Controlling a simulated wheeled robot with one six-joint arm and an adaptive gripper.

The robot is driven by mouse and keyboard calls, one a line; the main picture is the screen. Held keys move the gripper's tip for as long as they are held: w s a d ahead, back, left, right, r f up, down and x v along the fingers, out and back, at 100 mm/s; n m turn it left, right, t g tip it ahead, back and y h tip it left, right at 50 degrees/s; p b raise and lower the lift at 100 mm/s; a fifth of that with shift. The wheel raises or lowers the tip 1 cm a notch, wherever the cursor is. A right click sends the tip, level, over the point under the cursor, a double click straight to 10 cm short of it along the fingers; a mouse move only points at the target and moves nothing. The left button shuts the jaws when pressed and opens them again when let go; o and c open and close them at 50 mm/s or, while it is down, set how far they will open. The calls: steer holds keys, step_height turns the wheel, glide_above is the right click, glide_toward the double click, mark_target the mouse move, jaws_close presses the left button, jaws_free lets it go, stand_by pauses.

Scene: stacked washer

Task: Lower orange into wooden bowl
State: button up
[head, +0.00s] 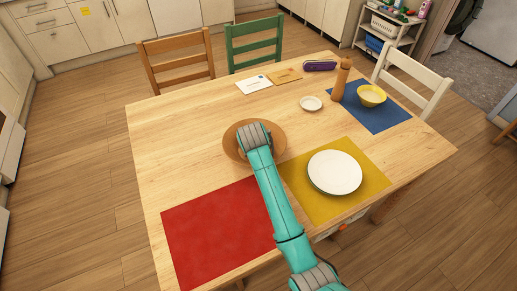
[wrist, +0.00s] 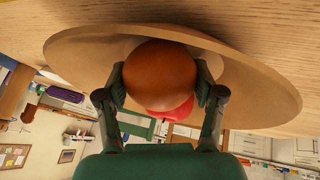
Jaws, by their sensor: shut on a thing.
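The wooden bowl (head: 231,147) is a wide, shallow, light brown dish near the middle of the table, partly covered by my arm in the head view. In the wrist view the bowl (wrist: 265,92) spreads wide around the orange. The orange (wrist: 158,72) sits between the two fingers of my gripper (wrist: 160,82), which is shut on it. The orange is at the bowl's hollow; I cannot tell whether it touches the bottom. A round red thing (wrist: 172,113) shows partly behind the orange. In the head view my gripper (head: 254,134) is over the bowl and hides the orange.
A red placemat (head: 215,235) lies front left. A yellow placemat (head: 360,205) with a white plate (head: 335,172) lies right. A blue mat (head: 385,117) holds a yellow bowl (head: 371,97), near a tall wooden mill (head: 341,80).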

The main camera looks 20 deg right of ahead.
steer(key=o, duration=1.3)
steer(key=shift+o, duration=0.2)
steer(key=shift+r, duration=0.1)
steer(key=v, duration=1.2)
